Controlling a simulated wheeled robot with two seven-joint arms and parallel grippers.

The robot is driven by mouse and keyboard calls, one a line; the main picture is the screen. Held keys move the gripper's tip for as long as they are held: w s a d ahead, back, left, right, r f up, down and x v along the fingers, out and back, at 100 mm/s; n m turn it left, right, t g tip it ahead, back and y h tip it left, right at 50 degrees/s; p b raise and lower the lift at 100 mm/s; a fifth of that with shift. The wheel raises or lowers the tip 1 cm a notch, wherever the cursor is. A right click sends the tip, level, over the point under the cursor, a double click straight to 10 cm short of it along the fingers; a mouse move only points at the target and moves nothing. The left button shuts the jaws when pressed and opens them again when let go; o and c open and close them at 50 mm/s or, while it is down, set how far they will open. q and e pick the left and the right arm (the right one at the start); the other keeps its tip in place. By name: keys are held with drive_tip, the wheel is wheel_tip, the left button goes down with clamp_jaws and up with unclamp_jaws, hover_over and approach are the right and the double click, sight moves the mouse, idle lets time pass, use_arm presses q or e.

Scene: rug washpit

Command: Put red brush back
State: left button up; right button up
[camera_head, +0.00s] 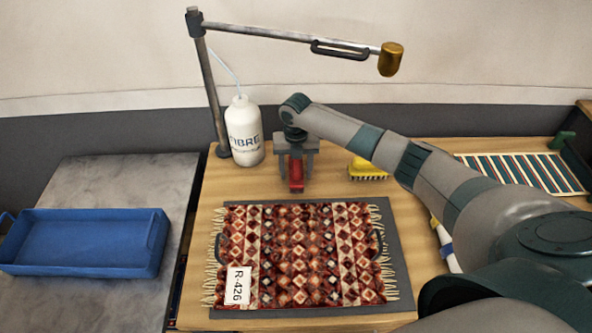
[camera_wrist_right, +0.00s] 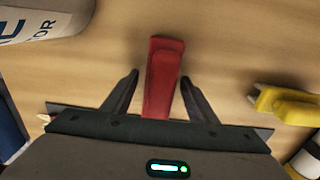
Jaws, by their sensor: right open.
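The red brush (camera_head: 296,173) lies on the wooden table behind the rug, beneath my right gripper. In the right wrist view the red brush (camera_wrist_right: 162,75) points away between the two fingers, with a visible gap on each side. My right gripper (camera_head: 296,172) is open around the brush; it also shows in the right wrist view (camera_wrist_right: 160,90). The brush's near end is hidden by the gripper body. My left gripper is not in view.
A white bottle (camera_head: 244,133) stands left of the gripper beside a lamp post (camera_head: 209,85). A yellow brush (camera_head: 367,169) lies to the right. A patterned rug (camera_head: 300,250) on a grey board (camera_head: 398,255) lies in front. A blue tray (camera_head: 85,240) sits left.

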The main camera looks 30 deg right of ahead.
drive_tip(key=shift+r, duration=0.55)
wheel_tip(320, 180, up, 11)
drive_tip(key=b, duration=0.3)
drive_tip(key=shift+b, duration=0.3)
idle(0.9)
